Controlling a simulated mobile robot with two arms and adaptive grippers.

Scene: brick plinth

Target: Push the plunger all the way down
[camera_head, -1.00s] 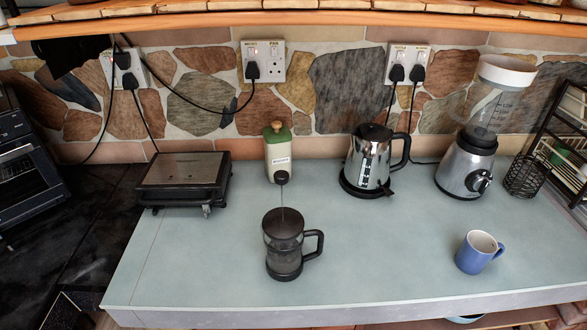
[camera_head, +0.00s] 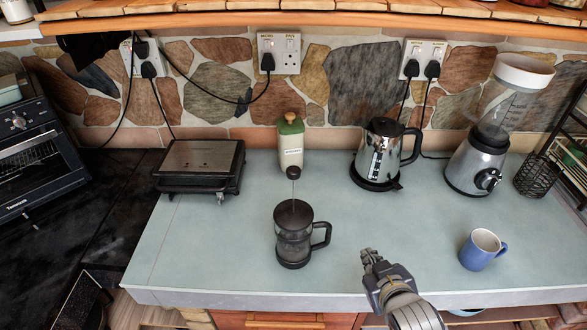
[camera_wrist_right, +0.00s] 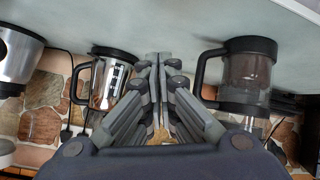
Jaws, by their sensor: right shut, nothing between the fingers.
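The French press (camera_head: 294,240) stands upright near the front of the counter, a dark, see-through body with a black lid and a handle on its right. Its plunger rod stands tall above the lid, topped by a dark knob (camera_head: 293,172). My right gripper (camera_head: 370,257) is shut and empty, in front and to the right of the press, apart from it. In the right wrist view the shut fingers (camera_wrist_right: 158,58) point between the kettle and the press (camera_wrist_right: 247,75), which appears upside down on the right. My left gripper is not in view.
A blue mug (camera_head: 477,251) stands right of my right gripper. Behind are a grill (camera_head: 202,160), a green-topped bottle (camera_head: 290,150), a metal kettle (camera_head: 376,155) and a blender (camera_head: 474,163). The middle of the counter (camera_head: 390,215) is clear.

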